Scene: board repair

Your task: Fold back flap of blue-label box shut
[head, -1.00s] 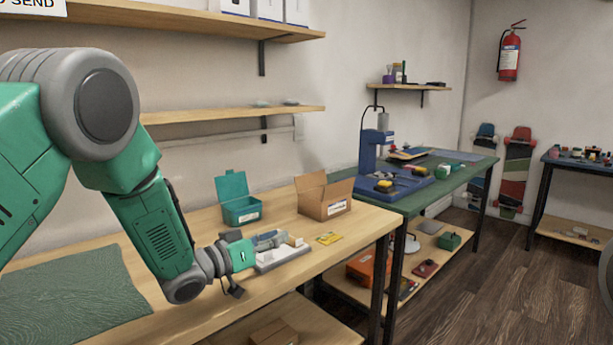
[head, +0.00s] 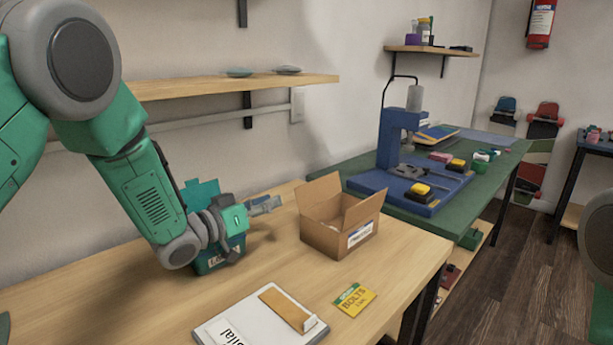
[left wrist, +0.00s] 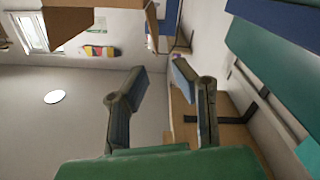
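The brown cardboard box with a blue-and-white label (head: 345,243) stands on the wooden bench in the head view. Its top is open, with one flap (head: 320,190) raised at the back left and another (head: 364,210) raised at the right. My left gripper (head: 276,203) is left of the box, at about flap height, apart from it. In the left wrist view its two fingers (left wrist: 160,72) are spread with nothing between them. Brown cardboard (left wrist: 68,22) shows at the top of that view, beyond the fingers. My right gripper is not in view.
A teal open-lidded box (head: 207,262) stands behind my left wrist. A clipboard (head: 240,318) and a yellow bolts packet (head: 355,300) lie in front of the box. A wall shelf (head: 290,79) hangs above. A green bench (head: 455,190) with a blue press adjoins at right.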

